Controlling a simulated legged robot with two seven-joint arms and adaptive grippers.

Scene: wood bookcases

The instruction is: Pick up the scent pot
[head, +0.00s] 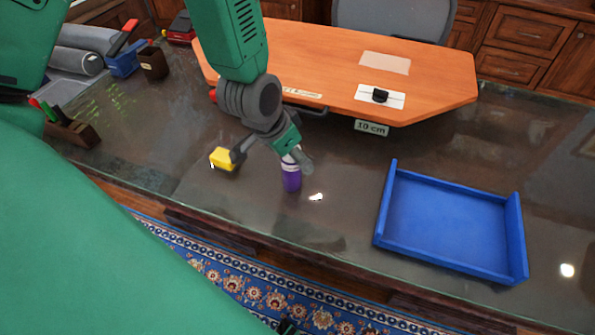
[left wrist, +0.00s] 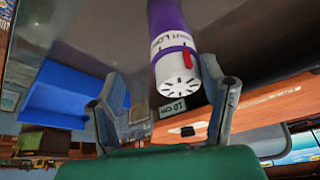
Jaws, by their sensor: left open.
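The scent pot (head: 291,180) is a purple cylinder with a white band and a pale top, standing upright on the dark glossy desk. My left gripper (head: 270,159) is above and beside it with fingers spread, one finger overlapping the pot's top in the head view. In the left wrist view, the pot (left wrist: 172,45) shows its slotted white cap, a red mark and partly cut-off lettering. It appears between the open fingers (left wrist: 167,97), nearer the right one. I cannot tell if either finger touches it.
A blue open tray (head: 450,215) is to the right. The desk's front edge is near.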

